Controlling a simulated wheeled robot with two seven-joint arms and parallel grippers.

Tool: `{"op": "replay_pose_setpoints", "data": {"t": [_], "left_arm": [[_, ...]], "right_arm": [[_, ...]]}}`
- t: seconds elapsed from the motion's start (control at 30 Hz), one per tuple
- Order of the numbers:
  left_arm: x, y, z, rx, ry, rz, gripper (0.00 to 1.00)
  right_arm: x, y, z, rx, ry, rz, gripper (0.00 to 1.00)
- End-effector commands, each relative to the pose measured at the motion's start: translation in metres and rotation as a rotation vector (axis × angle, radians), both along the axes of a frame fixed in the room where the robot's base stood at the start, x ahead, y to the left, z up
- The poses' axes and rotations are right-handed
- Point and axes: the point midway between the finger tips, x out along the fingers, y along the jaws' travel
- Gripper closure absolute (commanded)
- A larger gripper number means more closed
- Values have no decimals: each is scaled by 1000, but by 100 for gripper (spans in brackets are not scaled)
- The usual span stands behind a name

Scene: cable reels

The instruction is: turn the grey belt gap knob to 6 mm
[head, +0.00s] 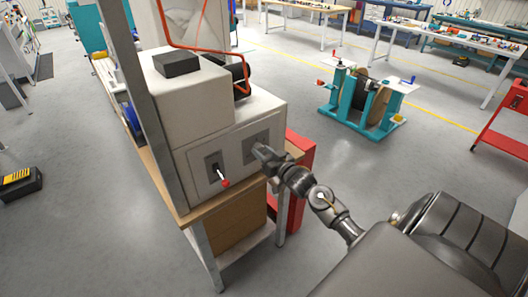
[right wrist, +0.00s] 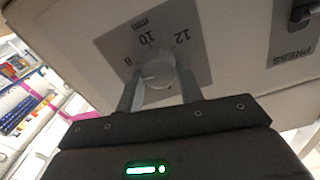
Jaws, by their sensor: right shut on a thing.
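The grey belt gap knob (right wrist: 158,72) is a round pale knob on a grey dial plate (right wrist: 118,42) in the right wrist view. The plate shows the marks 8, 10 and 12 and the letters mm; a 6 mark is not visible. The knob's setting is too unclear to read. My right gripper (right wrist: 160,88) has one finger on each side of the knob and is shut on it. In the head view the right gripper (head: 260,151) is at the right-hand plate (head: 252,138) on the machine's front and hides the knob. My left gripper is not in view.
A red-tipped lever (head: 224,181) sticks out of the plate left of the knob. The pale machine (head: 185,105) stands on a wooden bench (head: 172,195). A red cabinet (head: 298,160) is behind my right wrist. A teal reel stand (head: 365,100) stands on open floor further right.

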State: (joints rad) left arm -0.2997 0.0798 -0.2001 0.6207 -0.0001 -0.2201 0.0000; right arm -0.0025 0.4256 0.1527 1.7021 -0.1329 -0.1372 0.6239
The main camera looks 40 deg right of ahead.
Motion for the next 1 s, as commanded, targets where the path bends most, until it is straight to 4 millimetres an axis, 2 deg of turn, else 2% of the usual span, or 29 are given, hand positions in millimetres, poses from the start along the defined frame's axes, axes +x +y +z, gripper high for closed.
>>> {"op": "replay_pose_setpoints", "data": {"t": [0.5,0.8,1.0], "left_arm": [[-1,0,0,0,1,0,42],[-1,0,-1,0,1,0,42],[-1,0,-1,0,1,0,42]], "right_arm": [[0,1,0,-465,10,0,86],[0,2,0,-634,13,0,86],[0,2,0,-687,14,0,86]]}}
